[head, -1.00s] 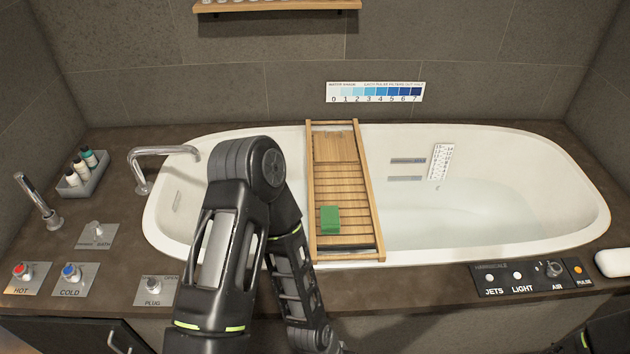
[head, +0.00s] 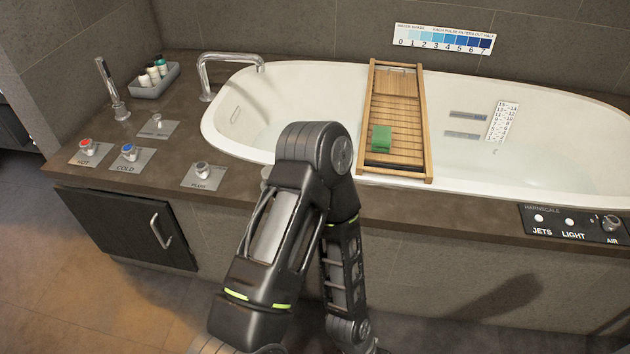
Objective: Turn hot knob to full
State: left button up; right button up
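The hot knob (head: 87,146) has a red top and sits on a metal plate marked HOT (head: 86,158) at the left end of the dark counter. The cold knob (head: 129,151), with a blue top, stands on its own plate just right of it. An arm of mine fills the lower middle, bent at the elbow and apart from both knobs. Neither gripper shows in the head view.
The plug knob (head: 203,170) and a small diverter plate (head: 158,128) are on the counter near the tub (head: 215,130). A hand shower (head: 113,93), faucet (head: 230,58) and bottle tray (head: 155,86) stand behind. A cabinet door (head: 125,228) with a handle is below the knobs.

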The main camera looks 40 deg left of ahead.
aim_at(88, 147)
jog(key=u, duration=2.65)
jog(key=i+j+z, duration=0.15)
jog(key=z, duration=0.75)
jog(key=i+j+z, duration=0.25)
jog(key=j, duration=0.25)
jog(key=j+z, duration=0.3)
jog(key=j, duration=0.15)
jog(key=j+z, duration=0.25)
jog(key=j, duration=0.25)
jog(key=i+j, duration=0.1)
jog(key=j, duration=0.7)
jog(key=i+z, duration=0.05)
